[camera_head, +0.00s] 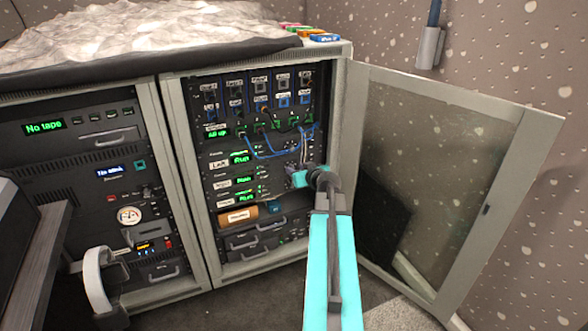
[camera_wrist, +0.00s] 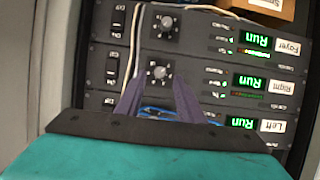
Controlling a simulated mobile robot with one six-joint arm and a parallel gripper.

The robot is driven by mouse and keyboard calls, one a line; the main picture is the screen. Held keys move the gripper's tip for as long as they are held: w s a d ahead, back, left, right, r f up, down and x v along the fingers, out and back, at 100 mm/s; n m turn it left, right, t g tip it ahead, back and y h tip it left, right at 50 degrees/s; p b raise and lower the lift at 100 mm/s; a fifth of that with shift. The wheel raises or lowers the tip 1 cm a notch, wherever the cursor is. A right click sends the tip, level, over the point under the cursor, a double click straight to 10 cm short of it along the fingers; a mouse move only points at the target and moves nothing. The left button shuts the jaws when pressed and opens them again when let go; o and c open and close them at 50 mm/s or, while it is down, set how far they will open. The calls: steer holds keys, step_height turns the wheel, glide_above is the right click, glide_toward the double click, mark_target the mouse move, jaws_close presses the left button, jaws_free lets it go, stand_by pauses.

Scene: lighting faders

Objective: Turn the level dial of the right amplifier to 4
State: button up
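The right amplifier (camera_wrist: 240,79), labelled "Right", is the middle of three stacked units, upside down in the wrist view. In the head view its label and green "Run" display sit between "Left" and "Foyer" (camera_head: 222,183). Its level dial (camera_wrist: 160,76) is a round dark knob with a pale face; its setting is too small to read. My gripper (camera_wrist: 158,84) is open, its two dark fingers apart with the dial showing between their tips. I cannot tell whether they touch it. In the head view the gripper (camera_head: 298,179) is at the rack front and hides this dial.
The Foyer dial (camera_wrist: 165,27) and Left amplifier label (camera_wrist: 272,126) are close by. A pale cable (camera_wrist: 133,40) runs beside the dials and blue cables (camera_head: 262,150) hang above the amplifiers. The open glass door (camera_head: 540,140) stands right of my arm.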

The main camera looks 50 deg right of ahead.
steer(key=shift+x, duration=1.3)
jaws_close()
steer(key=shift+d+f+m, duration=0.1)
steer(key=shift+m, duration=0.2)
steer(key=m+t+y+b, duration=0.1)
steer(key=m+t+b, duration=0.1)
steer(key=m, duration=0.3)
steer(key=f+m+t+y+b, duration=0.1)
steer(key=m+t+y+b, duration=0.1)
steer(key=m, duration=0.4)
steer(key=d+m+t+y+b, duration=0.1)
steer(key=m+t+b, duration=0.1)
steer(key=m, duration=0.3)
steer(key=shift+s+f+t+y, duration=0.2)
steer(key=shift+f+t+y, duration=0.1)
steer(key=shift+t, duration=0.1)
steer(key=shift+m, duration=0.3)
